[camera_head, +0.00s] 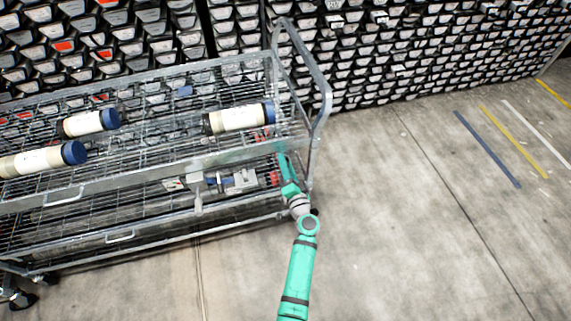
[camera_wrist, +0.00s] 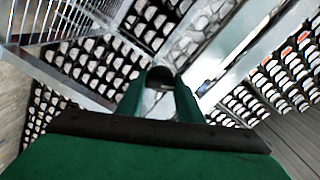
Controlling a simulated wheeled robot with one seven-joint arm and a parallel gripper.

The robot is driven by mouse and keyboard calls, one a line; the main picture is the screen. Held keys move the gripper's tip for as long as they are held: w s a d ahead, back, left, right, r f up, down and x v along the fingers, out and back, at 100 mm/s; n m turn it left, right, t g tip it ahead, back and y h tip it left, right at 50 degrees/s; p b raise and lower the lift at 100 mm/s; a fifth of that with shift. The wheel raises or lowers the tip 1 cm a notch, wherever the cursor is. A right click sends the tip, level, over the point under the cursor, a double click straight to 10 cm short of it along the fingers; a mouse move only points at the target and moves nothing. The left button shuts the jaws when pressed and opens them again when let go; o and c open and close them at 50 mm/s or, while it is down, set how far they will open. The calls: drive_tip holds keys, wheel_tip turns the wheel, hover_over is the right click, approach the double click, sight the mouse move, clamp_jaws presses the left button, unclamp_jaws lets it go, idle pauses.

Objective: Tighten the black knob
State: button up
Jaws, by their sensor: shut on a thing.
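The black knob (camera_wrist: 160,72) shows in the wrist view as a small dark rounded piece between the tips of two green fingers. My gripper (camera_wrist: 161,82) is shut on it, with one finger on each side. In the head view my gripper (camera_head: 284,162) is at the right end of the metal trolley (camera_head: 150,165), by its upper shelf edge. The knob cannot be made out there.
Several white core liners with blue caps, such as the right one (camera_head: 238,117), lie on the trolley's top shelf. A grey clamp-like device (camera_head: 235,181) sits below. Racks of trays (camera_head: 400,50) stand behind. Floor (camera_head: 420,220) on the right is clear.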

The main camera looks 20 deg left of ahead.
drive_tip(key=m, duration=0.5)
drive_tip(key=shift+a+m, duration=0.1)
drive_tip(key=shift+m, duration=0.2)
drive_tip(key=shift+f, duration=0.1)
idle(0.3)
drive_tip(key=o, duration=1.1)
drive_tip(key=shift+s+d, duration=0.1)
drive_tip(key=shift+d, duration=0.1)
drive_tip(key=v, duration=1)
drive_tip(key=shift+s+d, duration=0.2)
drive_tip(key=shift+s, duration=0.05)
